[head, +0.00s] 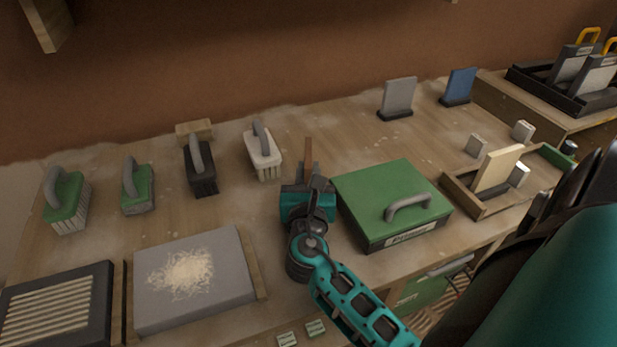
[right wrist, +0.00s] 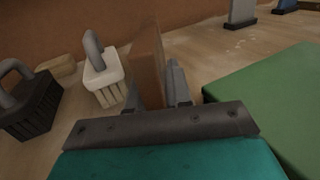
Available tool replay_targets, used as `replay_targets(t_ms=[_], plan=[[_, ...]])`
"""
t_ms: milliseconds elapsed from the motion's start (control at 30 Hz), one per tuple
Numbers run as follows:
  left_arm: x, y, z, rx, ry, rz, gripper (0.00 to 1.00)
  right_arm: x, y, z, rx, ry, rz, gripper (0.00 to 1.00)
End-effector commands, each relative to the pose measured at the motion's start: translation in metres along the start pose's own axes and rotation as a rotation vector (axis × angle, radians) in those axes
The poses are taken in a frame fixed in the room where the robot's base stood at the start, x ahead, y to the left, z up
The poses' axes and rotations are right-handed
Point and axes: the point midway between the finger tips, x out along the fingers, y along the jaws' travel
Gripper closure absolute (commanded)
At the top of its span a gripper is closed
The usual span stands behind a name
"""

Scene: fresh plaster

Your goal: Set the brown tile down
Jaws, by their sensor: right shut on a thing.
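The brown tile (head: 308,150) is a thin upright slab beyond my right gripper (head: 309,180) in the head view. It also shows in the right wrist view (right wrist: 148,62), standing tall between the fingers of the right gripper (right wrist: 156,90), which is shut on it. The gripper hides the tile's lower part, so I cannot tell whether it touches the bench (head: 320,120). My left gripper is not in view.
A green box (head: 385,190) with a grey handle stands close to the gripper's right. A white brush (head: 264,157) and a black brush (head: 201,174) stand to its left. A grey board (head: 205,308) lies front left. Grey (head: 397,97) and blue (head: 459,86) tiles stand upright at the back right.

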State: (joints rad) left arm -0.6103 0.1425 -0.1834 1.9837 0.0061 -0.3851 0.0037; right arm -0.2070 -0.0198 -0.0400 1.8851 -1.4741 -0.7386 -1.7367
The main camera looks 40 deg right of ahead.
Motion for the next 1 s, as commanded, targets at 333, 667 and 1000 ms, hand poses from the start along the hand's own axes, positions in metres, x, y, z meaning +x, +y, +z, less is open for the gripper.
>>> replay_targets(t_ms=[333, 667, 1000], plan=[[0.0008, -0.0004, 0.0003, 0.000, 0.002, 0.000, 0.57, 0.0003, 0.0001, -0.0019, 0.001, -0.003, 0.000, 1.00], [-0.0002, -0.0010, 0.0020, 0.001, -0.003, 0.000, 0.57, 0.0001, 0.0000, -0.0024, 0.001, -0.001, 0.000, 0.55], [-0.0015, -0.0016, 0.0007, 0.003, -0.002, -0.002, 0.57, 0.0005, -0.0004, 0.0012, 0.000, 0.000, 0.000, 0.55]])
